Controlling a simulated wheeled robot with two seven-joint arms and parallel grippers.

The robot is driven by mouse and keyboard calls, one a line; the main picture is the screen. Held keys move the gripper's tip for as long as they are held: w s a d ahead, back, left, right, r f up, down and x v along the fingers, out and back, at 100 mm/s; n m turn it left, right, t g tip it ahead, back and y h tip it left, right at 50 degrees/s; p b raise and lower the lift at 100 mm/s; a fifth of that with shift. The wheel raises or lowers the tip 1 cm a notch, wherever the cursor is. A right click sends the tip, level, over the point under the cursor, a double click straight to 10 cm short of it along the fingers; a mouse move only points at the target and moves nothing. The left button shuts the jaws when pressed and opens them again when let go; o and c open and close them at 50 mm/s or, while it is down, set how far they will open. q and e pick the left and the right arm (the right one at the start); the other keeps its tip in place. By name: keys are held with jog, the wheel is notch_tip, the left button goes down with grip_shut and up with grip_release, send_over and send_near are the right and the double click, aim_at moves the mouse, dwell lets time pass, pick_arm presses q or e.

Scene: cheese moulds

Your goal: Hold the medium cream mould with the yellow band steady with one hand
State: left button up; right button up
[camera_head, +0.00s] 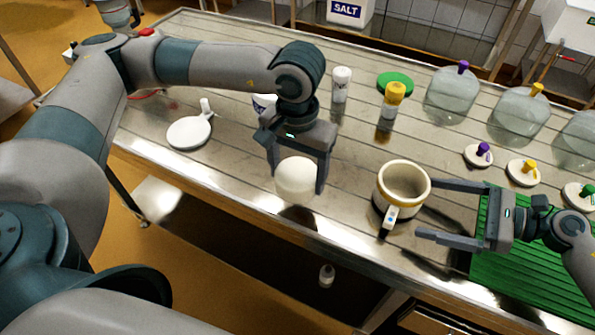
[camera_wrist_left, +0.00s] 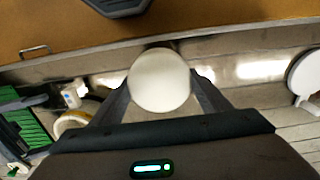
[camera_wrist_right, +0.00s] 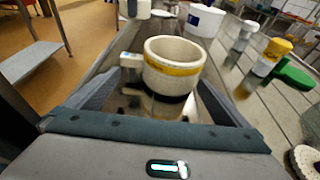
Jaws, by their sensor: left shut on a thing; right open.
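The cream mould with the yellow band (camera_head: 381,203) stands upright on the steel table, open at the top, with a pale handle-like piece at its near side. In the right wrist view the mould (camera_wrist_right: 172,82) is ahead of my right gripper, its lower part between the spread fingers. My right gripper (camera_head: 425,208) is open, its fingertips just right of the mould; contact is not visible. My left gripper (camera_head: 298,183) is shut on a smooth white ball (camera_head: 296,174), held left of the mould near the table's front edge. The ball also shows in the left wrist view (camera_wrist_left: 160,80).
A green mat (camera_head: 530,290) lies under my right gripper. Behind stand a yellow-capped jar (camera_head: 391,102), a white shaker (camera_head: 341,85), a green disc (camera_head: 395,81) and clear domes (camera_head: 452,95).

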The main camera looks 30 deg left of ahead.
aim_at(409, 203)
jog(key=x, duration=0.6)
jog(key=shift+a+p, duration=0.1)
jog(key=shift+p, duration=0.2)
jog(key=shift+x, duration=0.85)
jog(key=c, duration=0.7)
